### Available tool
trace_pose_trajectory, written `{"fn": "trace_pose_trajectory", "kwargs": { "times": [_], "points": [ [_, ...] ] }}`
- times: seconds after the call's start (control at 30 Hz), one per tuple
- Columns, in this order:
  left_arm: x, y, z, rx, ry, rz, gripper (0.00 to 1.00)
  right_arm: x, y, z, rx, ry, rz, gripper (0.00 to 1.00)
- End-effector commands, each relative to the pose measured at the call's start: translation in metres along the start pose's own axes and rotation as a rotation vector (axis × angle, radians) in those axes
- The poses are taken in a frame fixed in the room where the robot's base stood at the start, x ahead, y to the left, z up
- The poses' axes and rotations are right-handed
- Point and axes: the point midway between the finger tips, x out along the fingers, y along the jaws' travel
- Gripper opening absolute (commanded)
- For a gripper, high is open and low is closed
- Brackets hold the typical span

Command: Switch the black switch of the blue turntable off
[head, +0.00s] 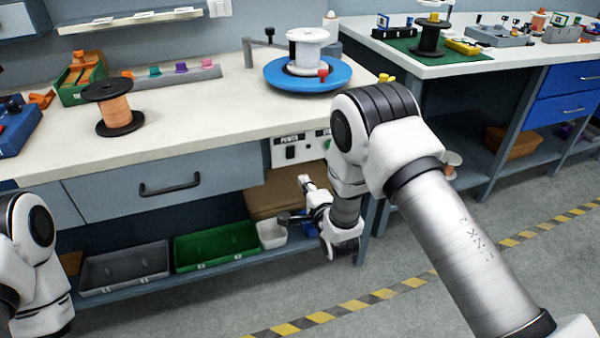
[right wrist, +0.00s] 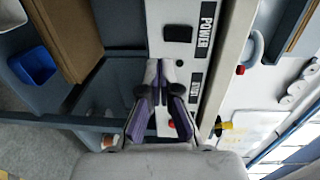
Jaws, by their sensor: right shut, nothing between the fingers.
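The blue turntable (head: 275,80) stands on the bench with a white spool (head: 308,40) on it and a red knob at its rim. The black switch (head: 290,152) sits beside the POWER label on a pale panel on the bench front, below the turntable. The black switch (right wrist: 178,34) is also clear in the right wrist view; I cannot tell its position. My right gripper (head: 305,183) is shut and empty, below the panel. In the right wrist view its fingertips (right wrist: 159,68) are close to the switch but appear apart from it. Only part of my left arm shows; its gripper is out of view.
A drawer (head: 170,190) with a dark handle is left of the panel. A brown box (head: 270,197) and a green bin (head: 216,246) are on the shelf below. An orange-wound black spool (head: 116,108) stands on the bench. The bench edge overhangs the panel.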

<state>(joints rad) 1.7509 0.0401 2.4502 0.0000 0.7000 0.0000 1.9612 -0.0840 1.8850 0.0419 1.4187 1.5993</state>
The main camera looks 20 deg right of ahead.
Motion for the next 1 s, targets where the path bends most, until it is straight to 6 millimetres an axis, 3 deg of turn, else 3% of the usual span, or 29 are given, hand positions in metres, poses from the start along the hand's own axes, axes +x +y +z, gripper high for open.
{"fn": "trace_pose_trajectory", "kwargs": {
  "times": [0.1, 0.3, 0.83, 0.93, 1.0],
  "points": [
    [-0.001, 0.0, 0.0, 0.0, 0.0, 0.0, 0.57, -0.025, 0.006, 0.0, 0.0, 0.0, 0.003, 0.0],
    [-0.001, 0.0, 0.0, 0.0, -0.001, 0.0, 0.57, -0.051, 0.012, 0.0, 0.0, 0.0, 0.001, 0.0],
    [-0.001, 0.0, 0.0, 0.0, -0.001, 0.0, 0.57, -0.055, 0.013, 0.0, 0.0, 0.0, 0.002, 0.0],
    [-0.001, 0.0, 0.0, 0.0, -0.001, 0.0, 0.57, -0.061, 0.031, -0.005, 0.006, 0.011, 0.034, 0.0],
    [-0.001, 0.0, 0.0, 0.0, -0.001, 0.0, 0.57, -0.079, 0.059, -0.014, 0.014, 0.029, 0.105, 0.0]
  ]
}}
